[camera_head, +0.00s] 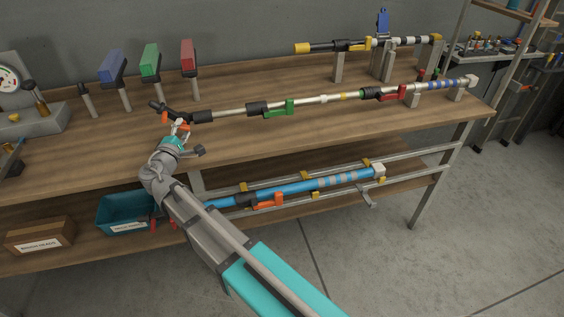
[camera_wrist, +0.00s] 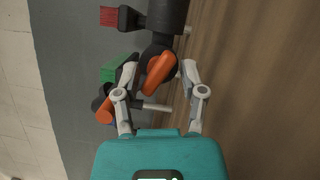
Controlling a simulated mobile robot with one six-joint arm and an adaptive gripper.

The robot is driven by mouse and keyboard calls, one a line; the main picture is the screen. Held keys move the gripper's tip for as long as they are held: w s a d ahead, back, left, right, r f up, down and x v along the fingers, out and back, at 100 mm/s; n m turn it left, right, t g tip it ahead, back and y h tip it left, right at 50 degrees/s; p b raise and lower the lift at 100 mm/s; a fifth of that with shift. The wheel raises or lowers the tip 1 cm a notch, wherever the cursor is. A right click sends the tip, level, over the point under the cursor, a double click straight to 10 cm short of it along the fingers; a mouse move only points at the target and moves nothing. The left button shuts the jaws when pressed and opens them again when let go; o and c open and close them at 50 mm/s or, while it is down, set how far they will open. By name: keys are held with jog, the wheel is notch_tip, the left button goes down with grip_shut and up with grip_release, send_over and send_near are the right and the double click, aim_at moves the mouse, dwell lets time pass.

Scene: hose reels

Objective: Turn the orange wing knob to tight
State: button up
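An orange wing knob (camera_wrist: 158,75) sits on a black clamp head (camera_wrist: 160,48) in the wrist view, tilted in the picture. The clamp head (camera_head: 165,110) is at the left end of a long silver pole (camera_head: 230,112) lying above the workbench. Orange parts (camera_head: 166,122) show beneath it in the head view. My gripper (camera_wrist: 158,68) is open, with one finger on each side of the knob. Gaps show between the fingers and the knob. A second orange part (camera_wrist: 104,112) shows outside the left finger. In the head view my gripper (camera_head: 177,130) is just below the clamp head.
The silver pole has a green lever (camera_head: 280,108) and a red lever (camera_head: 390,94). A yellow-tipped pole (camera_head: 325,47) is at the back. A blue pole (camera_head: 300,190) lies below. The front bench top is mostly clear.

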jog(key=s+a, duration=0.2)
jog(key=s, duration=1)
jog(key=w+d+f+m+g+h+p, duration=0.2)
jog(key=d+m+g+p, duration=0.2)
jog(key=d, duration=1.1)
jog(key=w+d+f+m+g+h+p, duration=0.1)
jog(key=d+m+g, duration=0.6)
jog(key=d, duration=0.9)
jog(key=shift+w+f+g+h+p, duration=0.45)
jog(key=shift+w+f+p, duration=0.4)
jog(key=shift+p, duration=1)
jog(key=shift+s+f, duration=0.15)
